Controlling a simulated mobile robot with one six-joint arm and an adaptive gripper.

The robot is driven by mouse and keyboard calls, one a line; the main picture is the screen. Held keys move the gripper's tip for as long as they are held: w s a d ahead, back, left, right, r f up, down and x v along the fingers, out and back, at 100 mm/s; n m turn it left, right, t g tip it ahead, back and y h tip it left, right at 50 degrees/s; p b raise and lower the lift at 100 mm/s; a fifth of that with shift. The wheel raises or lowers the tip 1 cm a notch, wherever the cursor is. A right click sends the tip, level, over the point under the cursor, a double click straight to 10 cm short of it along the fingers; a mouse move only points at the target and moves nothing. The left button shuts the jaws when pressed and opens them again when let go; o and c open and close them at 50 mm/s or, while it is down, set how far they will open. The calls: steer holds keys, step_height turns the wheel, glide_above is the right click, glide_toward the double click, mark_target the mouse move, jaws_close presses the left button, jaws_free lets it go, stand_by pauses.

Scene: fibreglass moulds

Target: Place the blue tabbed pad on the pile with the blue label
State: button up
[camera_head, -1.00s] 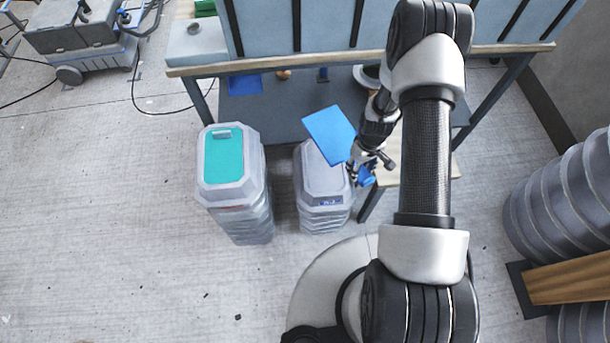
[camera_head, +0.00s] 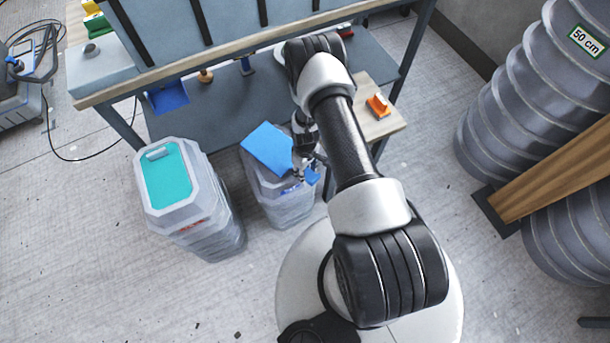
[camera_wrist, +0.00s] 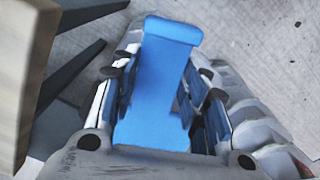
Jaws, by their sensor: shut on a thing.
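The blue tabbed pad (camera_head: 267,148) is a flat blue sheet with a tab. My gripper (camera_head: 309,170) is shut on its tab. In the wrist view the blue tab (camera_wrist: 163,75) stands between the fingers of my gripper (camera_wrist: 163,95). In the head view the pad overlaps the far part of the pile with the blue label (camera_head: 284,207), a stack of translucent grey moulds. It looks held above that pile; the gap cannot be judged. The blue label (camera_head: 290,189) shows on the pile's near side, partly beside my gripper. Much of the pile's top is hidden.
A second pile (camera_head: 205,222) with a teal pad (camera_head: 168,174) on top and a red label stands to the left. A workbench (camera_head: 235,65) is behind, with an orange-handled tool (camera_head: 378,106) on its wooden side shelf. Large ribbed grey cylinders (camera_head: 530,90) stand at right.

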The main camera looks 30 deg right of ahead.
steer(key=shift+f+b, duration=0.55)
steer(key=shift+f, duration=1.35)
steer(key=shift+f, duration=0.15)
steer(key=o, duration=0.9)
